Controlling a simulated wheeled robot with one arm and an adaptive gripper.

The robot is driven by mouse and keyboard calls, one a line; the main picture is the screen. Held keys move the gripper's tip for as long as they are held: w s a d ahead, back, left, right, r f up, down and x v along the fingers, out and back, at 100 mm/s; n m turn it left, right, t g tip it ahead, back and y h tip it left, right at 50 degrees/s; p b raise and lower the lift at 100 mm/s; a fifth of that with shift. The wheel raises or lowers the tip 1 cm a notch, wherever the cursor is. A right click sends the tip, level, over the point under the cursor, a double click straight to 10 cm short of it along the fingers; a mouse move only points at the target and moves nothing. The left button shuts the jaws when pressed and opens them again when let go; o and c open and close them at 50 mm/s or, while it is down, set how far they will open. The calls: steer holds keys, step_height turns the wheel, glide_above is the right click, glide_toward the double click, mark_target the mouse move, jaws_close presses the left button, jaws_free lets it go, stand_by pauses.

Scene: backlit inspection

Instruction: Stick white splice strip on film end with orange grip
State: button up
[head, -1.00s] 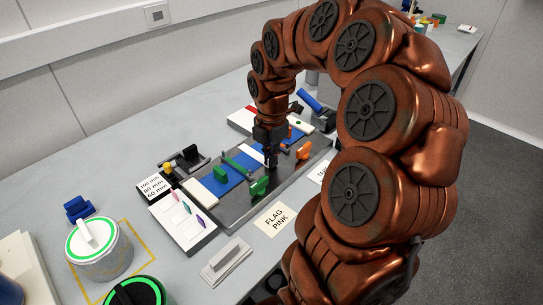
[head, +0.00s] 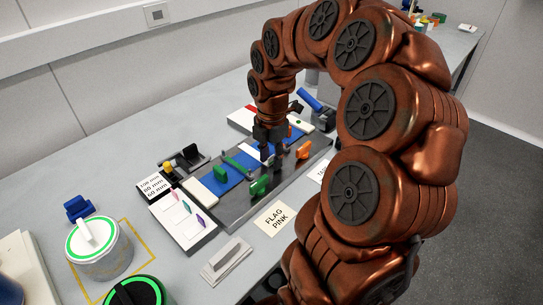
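My gripper (head: 271,156) points down over the dark splicing board (head: 236,212), above the blue film (head: 236,168). Its two fingers look spread apart, with nothing visible between them. An orange grip (head: 303,151) stands on the board just right of the fingers. More orange shows behind the gripper, partly hidden by it. Green grips (head: 259,187) stand on the board to the left and front. A white patch (head: 197,191) lies at the left end of the blue film. I cannot tell which white piece is the splice strip, or whether it touches the film end.
A white tray (head: 172,207) with pink, teal and purple flags lies left of the board. A "FLAG PINK" card (head: 274,217) and a pale block with a handle (head: 226,262) lie in front. Round cans (head: 100,262) stand at lower left. A blue-handled device (head: 311,101) stands behind.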

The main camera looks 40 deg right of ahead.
steer(key=shift+r, duration=0.1)
step_height(320, 180, up, 12)
stand_by(0.5)
stand_by(0.7)
steer(key=s+a+m+p, duration=0.2)
steer(key=s+a+m, duration=0.2)
steer(key=a, duration=0.4)
steer(key=s+a+f+m+g+p, duration=0.1)
steer(key=s+a+f+m+p, duration=0.1)
steer(key=s+a+m, duration=0.3)
steer(key=s+a+f+m+p, duration=0.2)
steer(key=s+a+m, duration=0.3)
steer(key=s+m, duration=0.5)
steer(key=shift+s+a+f+m+g, duration=0.3)
steer(key=shift+s+a+f+g, duration=0.15)
steer(key=shift+s, duration=0.85)
steer(key=shift+c, duration=0.3)
